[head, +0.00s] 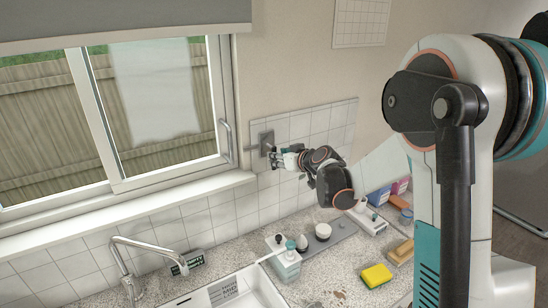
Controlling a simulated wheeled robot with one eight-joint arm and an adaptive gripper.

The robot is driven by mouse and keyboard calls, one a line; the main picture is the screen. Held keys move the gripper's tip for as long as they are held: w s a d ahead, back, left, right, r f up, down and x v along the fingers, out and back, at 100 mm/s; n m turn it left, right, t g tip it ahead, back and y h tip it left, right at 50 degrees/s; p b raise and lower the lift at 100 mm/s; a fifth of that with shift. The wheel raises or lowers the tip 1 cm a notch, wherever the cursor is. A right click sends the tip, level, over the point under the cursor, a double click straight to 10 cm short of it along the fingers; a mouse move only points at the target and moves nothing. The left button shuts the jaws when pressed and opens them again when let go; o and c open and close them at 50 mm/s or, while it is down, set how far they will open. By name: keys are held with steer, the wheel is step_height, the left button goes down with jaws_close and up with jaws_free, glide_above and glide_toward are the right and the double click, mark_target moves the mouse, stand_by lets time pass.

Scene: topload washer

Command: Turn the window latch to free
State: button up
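The sliding window (160,120) is at the left, with a light vertical handle (228,138) on the right side of its frame. Just right of the frame, a grey plate with a small lever (266,139) is mounted on the wall by the tiles. I cannot tell for certain which of these two fittings is the latch. My gripper (275,159) is at the lower edge of the grey plate, pointing left towards the window. Its fingers are small and overlap the plate's lower part, so contact and finger opening cannot be made out.
Below are a faucet (125,262), a white sink (235,290), a soap bottle (287,263), a yellow sponge (377,276) and a small clock-like display (187,263). The window sill (130,203) juts out below the window. The wall above the plate is clear.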

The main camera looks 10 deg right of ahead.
mark_target(274, 170)
steer(key=shift+x, duration=2.3)
jaws_close()
